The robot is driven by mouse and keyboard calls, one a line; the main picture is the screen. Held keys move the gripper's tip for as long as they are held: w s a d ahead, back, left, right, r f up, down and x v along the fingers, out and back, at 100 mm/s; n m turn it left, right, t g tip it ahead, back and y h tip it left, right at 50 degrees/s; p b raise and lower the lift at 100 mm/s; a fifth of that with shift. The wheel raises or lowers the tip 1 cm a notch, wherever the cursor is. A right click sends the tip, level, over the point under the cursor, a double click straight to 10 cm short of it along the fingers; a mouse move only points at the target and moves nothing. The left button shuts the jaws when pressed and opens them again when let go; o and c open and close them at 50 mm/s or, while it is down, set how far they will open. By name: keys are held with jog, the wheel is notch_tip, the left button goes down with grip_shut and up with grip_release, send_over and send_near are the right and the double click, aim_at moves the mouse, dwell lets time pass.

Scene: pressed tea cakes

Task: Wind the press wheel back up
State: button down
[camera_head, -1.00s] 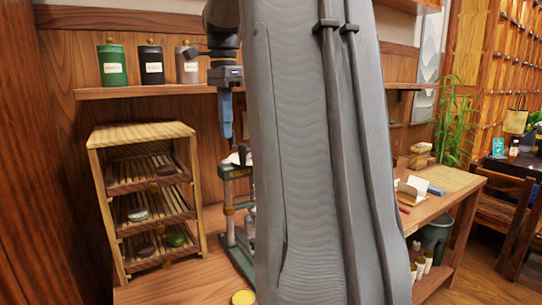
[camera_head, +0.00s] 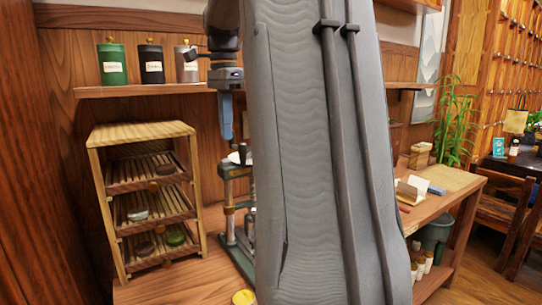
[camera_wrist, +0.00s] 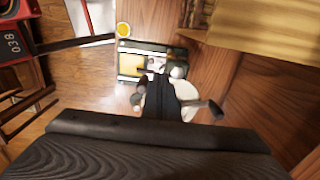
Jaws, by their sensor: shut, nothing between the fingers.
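The tea press (camera_head: 229,205) has a green metal frame and stands on the wooden counter, partly hidden behind my grey arm. Its pale wheel (camera_head: 237,158) is at the top, mostly hidden in the head view. In the wrist view, the pale wheel (camera_wrist: 188,108) lies under and beside my gripper, with a dark handle (camera_wrist: 214,109) sticking out to the right. My gripper (camera_head: 226,138) points down just above the wheel, shut and empty. It also shows dark in the wrist view (camera_wrist: 158,78). Whether it touches the wheel or handle I cannot tell.
A slatted wooden rack (camera_head: 188,130) with dark and green cakes stands left of the press. A shelf (camera_head: 150,90) with several canisters runs above. A yellow-topped jar (camera_head: 243,298) stands in front of the press. A side table (camera_head: 450,190) is at the right.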

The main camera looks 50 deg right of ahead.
notch_tip(320, 180, down, 4)
jog(key=shift+r+b, duration=0.1)
jog(key=shift+b, duration=0.65)
jog(key=shift+s+d, duration=0.5)
jog(key=shift+s, duration=0.3)
jog(key=shift+s+d+p, duration=0.4)
jog(key=shift+s, duration=0.35)
jog(key=shift+s+d+p, duration=0.4)
jog(key=shift+s, duration=0.35)
jog(key=shift+s, duration=0.1)
jog(key=s+d+p, duration=0.1)
jog(key=s+d, duration=0.1)
jog(key=shift+d+p, duration=0.3)
jog(key=shift+s, duration=0.1)
